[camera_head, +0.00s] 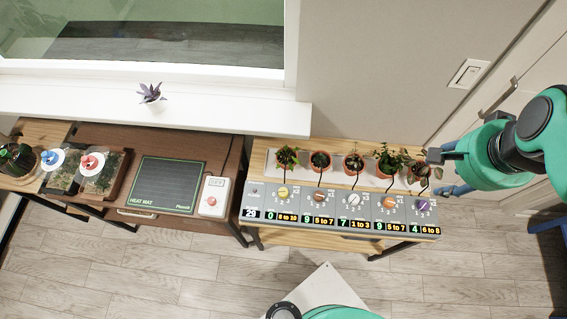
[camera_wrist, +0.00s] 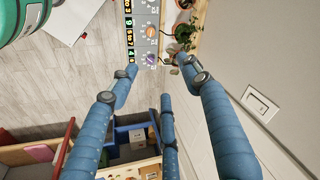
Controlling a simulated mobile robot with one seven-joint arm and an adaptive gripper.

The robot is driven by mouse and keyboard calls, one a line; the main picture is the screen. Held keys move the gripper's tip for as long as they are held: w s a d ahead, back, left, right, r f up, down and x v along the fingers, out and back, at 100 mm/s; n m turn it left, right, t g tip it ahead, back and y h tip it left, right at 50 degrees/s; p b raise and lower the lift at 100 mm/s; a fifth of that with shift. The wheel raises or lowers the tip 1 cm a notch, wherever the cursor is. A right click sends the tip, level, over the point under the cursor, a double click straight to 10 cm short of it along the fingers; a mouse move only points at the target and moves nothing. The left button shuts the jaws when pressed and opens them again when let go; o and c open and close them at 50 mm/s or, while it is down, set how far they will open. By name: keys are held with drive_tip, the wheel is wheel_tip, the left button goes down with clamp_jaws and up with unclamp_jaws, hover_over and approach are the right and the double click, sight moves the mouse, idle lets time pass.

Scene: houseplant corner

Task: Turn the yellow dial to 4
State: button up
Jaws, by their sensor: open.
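The yellow dial (camera_head: 283,192) sits at the left end of the grey control panel (camera_head: 255,206). Its pointer is too small to read; the display below it shows 0 beside a label "8 to 10". My gripper (camera_head: 446,189) is at the panel's right end, far from the yellow dial. In the wrist view my gripper (camera_wrist: 158,65) has its blue fingers spread, with nothing between them. The purple dial (camera_wrist: 151,58) shows just beyond the fingertips. The yellow dial is out of the wrist view.
Several potted plants (camera_head: 354,162) stand in a row behind the panel. More dials, including a white dial (camera_head: 354,199), lie between yellow and purple. A heat mat (camera_head: 167,185) and a white control box (camera_head: 213,196) are on the left table.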

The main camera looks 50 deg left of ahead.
drive_tip(key=s+a+f+g, duration=0.1)
drive_tip(key=s+a+f, duration=0.1)
drive_tip(key=a+f, duration=0.7)
drive_tip(key=g+h+b, duration=0.2)
hover_over(283, 191)
wheel_tip(283, 191, down, 17)
drive_tip(key=shift+r, duration=0.2)
drive_tip(key=shift+f, duration=0.15)
wheel_tip(283, 191, down, 14)
drive_tip(key=b, duration=0.3)
drive_tip(key=shift+r, duration=0.25)
drive_tip(key=c, duration=1.2)
